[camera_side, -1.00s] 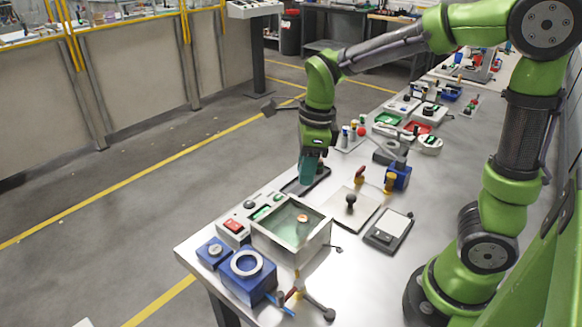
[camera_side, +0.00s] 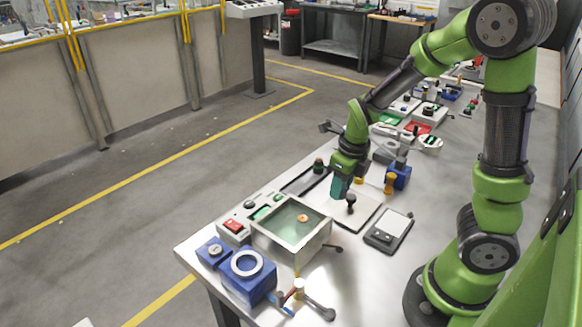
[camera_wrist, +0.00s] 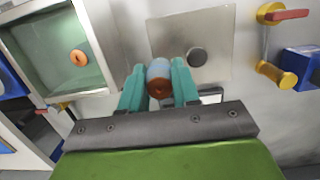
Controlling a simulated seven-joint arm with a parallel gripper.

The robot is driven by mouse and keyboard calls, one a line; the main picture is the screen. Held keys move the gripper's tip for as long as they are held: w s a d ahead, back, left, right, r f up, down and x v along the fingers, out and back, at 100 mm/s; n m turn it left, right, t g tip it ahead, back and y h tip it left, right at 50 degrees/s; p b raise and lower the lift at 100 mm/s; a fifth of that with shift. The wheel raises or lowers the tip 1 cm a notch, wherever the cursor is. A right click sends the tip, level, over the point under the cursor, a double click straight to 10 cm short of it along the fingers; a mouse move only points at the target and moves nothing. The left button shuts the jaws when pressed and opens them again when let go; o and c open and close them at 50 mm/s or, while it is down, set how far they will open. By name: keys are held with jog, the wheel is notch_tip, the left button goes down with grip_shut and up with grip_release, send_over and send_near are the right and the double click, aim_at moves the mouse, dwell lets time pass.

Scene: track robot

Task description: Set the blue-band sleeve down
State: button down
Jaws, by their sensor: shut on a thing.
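My gripper (camera_side: 338,192) hangs with its teal fingers pointing down by the left edge of a thin pale plate (camera_side: 367,212). In the wrist view my gripper (camera_wrist: 159,84) is shut on the blue-band sleeve (camera_wrist: 158,70), a short cylinder with a pale blue band and a brownish-orange end. The plate (camera_wrist: 215,35) lies beyond the fingertips, with a black knob (camera_wrist: 197,57) to the right of the sleeve. In the side view the fingers hide the sleeve, and I cannot tell its height above the surface.
A clear-topped box (camera_side: 290,228) with an orange disc stands left of the plate. A scale (camera_side: 388,232) lies at its right front. A dark tray (camera_side: 304,182) lies behind left. Red and yellow handles (camera_wrist: 276,75) and a blue block (camera_wrist: 303,65) stand right in the wrist view.

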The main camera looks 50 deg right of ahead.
jog(key=shift+f, duration=0.7)
jog(key=shift+w+f, duration=0.2)
jog(key=shift+f, duration=0.05)
send_over(299, 186)
jog(key=shift+s+f, duration=0.3)
jog(key=shift+f, duration=0.5)
jog(key=shift+w+f, duration=0.2)
jog(key=shift+f, duration=1.55)
jog(key=shift+f, duration=0.15)
jog(key=c, duration=0.8)
grip_release()
